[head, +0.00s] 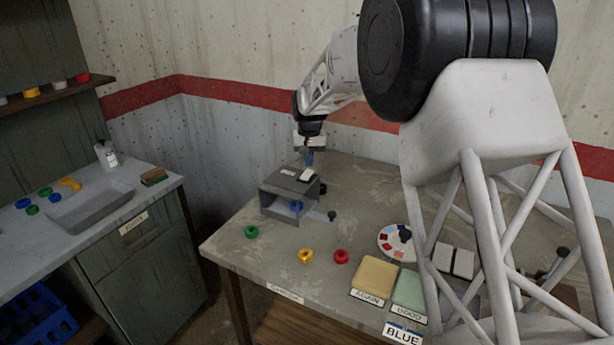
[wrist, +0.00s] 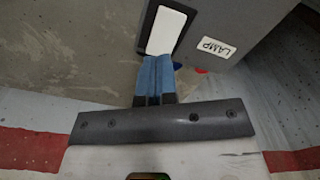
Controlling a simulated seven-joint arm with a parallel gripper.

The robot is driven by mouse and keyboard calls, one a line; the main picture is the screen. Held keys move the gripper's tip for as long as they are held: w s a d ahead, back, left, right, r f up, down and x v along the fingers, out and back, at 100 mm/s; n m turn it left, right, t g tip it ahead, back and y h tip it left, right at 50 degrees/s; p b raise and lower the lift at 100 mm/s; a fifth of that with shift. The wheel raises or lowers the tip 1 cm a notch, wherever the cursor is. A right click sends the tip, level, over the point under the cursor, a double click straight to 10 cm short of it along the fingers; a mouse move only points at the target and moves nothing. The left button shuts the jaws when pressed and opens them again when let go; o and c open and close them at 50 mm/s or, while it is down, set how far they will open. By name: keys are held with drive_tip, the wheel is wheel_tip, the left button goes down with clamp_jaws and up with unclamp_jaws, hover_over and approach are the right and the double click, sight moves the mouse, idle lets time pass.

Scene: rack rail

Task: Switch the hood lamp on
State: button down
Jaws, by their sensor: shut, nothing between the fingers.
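The grey hood (head: 283,183) stands on the table with a white rocker switch (head: 307,175) on its top. The switch also shows large in the wrist view (wrist: 166,31), set in a black frame, with a LAMP label (wrist: 216,47) beside it. My gripper (head: 309,161) is above the hood's top at the switch. Its blue fingers (wrist: 156,62) are together and empty, with their tips at the near edge of the switch frame. I cannot tell whether they touch it.
A blue ring-like piece (head: 296,206) sits under the hood. Green (head: 251,232), yellow (head: 306,256) and red (head: 341,256) pieces lie in front. A colour disc (head: 396,243), a yellow pad (head: 375,275) and a green pad (head: 410,289) lie to the right. A sink counter (head: 150,205) stands left.

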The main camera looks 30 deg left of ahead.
sight(309, 171)
drive_tip(key=shift+f, duration=1.25)
idle(1.2)
drive_tip(key=shift+r, duration=0.1)
drive_tip(key=shift+r, duration=3.4)
